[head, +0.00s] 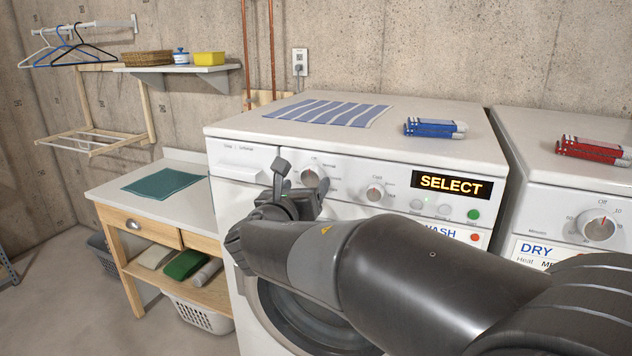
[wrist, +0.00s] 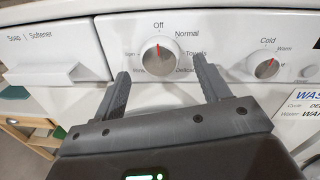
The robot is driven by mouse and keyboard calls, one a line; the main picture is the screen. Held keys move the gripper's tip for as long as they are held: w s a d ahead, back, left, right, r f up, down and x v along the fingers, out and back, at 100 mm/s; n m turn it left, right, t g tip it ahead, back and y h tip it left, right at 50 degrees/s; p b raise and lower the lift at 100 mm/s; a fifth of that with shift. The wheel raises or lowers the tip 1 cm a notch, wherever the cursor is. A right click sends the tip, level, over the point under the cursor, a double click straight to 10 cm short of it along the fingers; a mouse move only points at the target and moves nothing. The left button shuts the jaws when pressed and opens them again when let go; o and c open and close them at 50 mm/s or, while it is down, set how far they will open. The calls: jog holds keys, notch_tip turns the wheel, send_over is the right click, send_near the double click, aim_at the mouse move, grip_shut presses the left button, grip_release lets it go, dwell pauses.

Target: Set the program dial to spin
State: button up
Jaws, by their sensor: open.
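The program dial (wrist: 160,58) is a white round knob on the washer's front panel. Its red mark points up at "Off". "Normal", "Towels" and "Delicate" are printed to its right; "Spin" appears at its left, with smaller blurred text below that. In the head view the dial (head: 313,174) shows just above and behind my gripper (head: 292,181). In the wrist view my gripper (wrist: 160,85) is open and empty, its fingers apart on either side of the dial's lower part. I cannot tell whether they touch it. The washer display (head: 450,184) reads "SELECT".
A temperature dial (wrist: 266,66) sits right of the program dial, near my right finger. The soap drawer (wrist: 50,50) is at the left. Green (head: 473,215) and red buttons (head: 475,237) are farther right.

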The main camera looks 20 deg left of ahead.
aim_at(311, 179)
jog(key=shift+w+a, duration=0.1)
jog(key=shift+w, duration=1.45)
jog(key=c, duration=1)
jog(key=shift+o, duration=0.2)
